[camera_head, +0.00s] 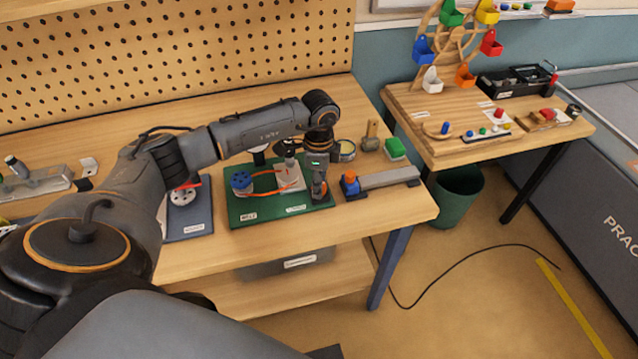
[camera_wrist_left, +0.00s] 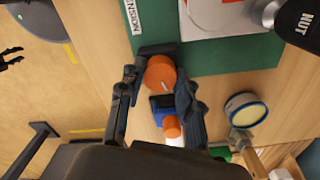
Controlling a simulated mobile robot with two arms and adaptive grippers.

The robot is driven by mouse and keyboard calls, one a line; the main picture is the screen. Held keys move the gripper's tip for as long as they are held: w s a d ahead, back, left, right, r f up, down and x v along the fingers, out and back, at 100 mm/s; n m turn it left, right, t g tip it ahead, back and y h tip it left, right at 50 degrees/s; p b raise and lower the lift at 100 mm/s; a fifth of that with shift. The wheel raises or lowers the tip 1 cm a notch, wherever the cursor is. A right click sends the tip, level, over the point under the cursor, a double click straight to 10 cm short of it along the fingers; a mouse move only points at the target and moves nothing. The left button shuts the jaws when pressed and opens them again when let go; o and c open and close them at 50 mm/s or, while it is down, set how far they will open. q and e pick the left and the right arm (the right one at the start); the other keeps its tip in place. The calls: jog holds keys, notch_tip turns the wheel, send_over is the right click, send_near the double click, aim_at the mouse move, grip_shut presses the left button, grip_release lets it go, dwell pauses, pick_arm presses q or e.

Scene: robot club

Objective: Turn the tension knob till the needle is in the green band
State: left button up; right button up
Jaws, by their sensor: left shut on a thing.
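The green belt board (camera_head: 240,213) lies on the wooden bench, with a blue pulley (camera_head: 241,181), an orange belt and a white plate (camera_head: 291,180) on it. It also shows in the left wrist view (camera_wrist_left: 235,55), with part of the "TENSION" label (camera_wrist_left: 132,16). My left gripper (camera_head: 319,191) is at the board's right edge. In the left wrist view the gripper (camera_wrist_left: 158,82) has its fingers on either side of the orange tension knob (camera_wrist_left: 160,73), shut on it; a pale mark shows on the knob. I cannot make out the needle or the green band.
A blue block with an orange top (camera_head: 350,184) and a grey rail (camera_head: 390,178) lie just right of the board. A tape roll (camera_head: 345,150) and a green block (camera_head: 395,148) stand behind. A blue-grey board (camera_head: 195,225) lies to the left.

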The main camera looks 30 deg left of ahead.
pick_arm(q)
jog(key=m+b, duration=0.3)
jog(key=m, duration=0.3)
jog(key=shift+f, duration=0.1)
jog(key=m+b, duration=0.2)
jog(key=m, duration=0.4)
dwell(0.4)
jog(key=o, duration=1.1)
jog(key=shift+o, duration=0.2)
notch_tip(320, 180, up, 12)
